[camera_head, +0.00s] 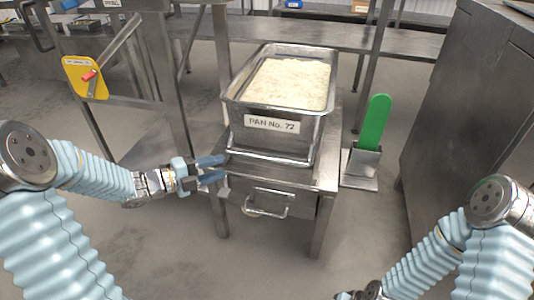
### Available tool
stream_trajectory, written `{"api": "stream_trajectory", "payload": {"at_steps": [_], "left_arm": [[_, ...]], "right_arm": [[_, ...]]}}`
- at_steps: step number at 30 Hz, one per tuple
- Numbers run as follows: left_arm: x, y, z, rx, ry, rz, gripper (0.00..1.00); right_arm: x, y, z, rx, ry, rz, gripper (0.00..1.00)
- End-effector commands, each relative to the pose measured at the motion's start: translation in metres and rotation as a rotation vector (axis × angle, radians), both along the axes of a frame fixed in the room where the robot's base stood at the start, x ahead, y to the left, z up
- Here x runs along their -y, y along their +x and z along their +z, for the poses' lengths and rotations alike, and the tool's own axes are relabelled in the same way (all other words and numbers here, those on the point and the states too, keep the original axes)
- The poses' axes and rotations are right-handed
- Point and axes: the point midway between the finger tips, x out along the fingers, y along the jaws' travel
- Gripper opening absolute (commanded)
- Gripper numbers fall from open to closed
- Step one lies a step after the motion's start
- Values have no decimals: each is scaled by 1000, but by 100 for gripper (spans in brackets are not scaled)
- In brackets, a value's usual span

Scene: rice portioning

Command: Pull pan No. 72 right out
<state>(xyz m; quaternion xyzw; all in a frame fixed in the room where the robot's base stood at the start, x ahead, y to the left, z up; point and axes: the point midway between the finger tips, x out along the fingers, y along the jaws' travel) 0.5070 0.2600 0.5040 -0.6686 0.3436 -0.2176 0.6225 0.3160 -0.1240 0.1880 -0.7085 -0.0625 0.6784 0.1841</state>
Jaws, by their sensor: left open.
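Pan No. 72 (232,112) is a deep metal pan with a white label on its front, filled with white rice (290,84). It sits upright on a small metal stand (327,175). My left gripper (222,168) is open and empty at the left front of the pan, close to its lower front corner; I cannot tell whether it touches the stand. My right gripper (360,294) shows only in part at the bottom edge, and its fingers are out of sight.
A drawer handle (270,207) juts from the stand's front. A green paddle (375,122) stands in a metal holder (359,168) to the right. A metal cabinet (465,95) is at far right, a metal table (300,35) behind. A yellow lever plate (84,76) is at left.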

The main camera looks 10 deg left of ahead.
Motion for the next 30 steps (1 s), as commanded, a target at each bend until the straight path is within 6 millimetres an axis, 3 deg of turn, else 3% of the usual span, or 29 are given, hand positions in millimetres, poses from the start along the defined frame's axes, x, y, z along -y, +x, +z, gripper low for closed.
{"api": "stream_trajectory", "payload": {"at_steps": [15,21,30], "left_arm": [[79,70,-16,-7,-5,-3,40],[95,86,-19,-6,-3,0,40],[98,89,-19,-7,-5,1,40]], "right_arm": [[-1,0,-9,-2,2,2,43],[-1,0,-10,-2,3,2,43],[-1,0,-10,-2,3,2,43]]}}
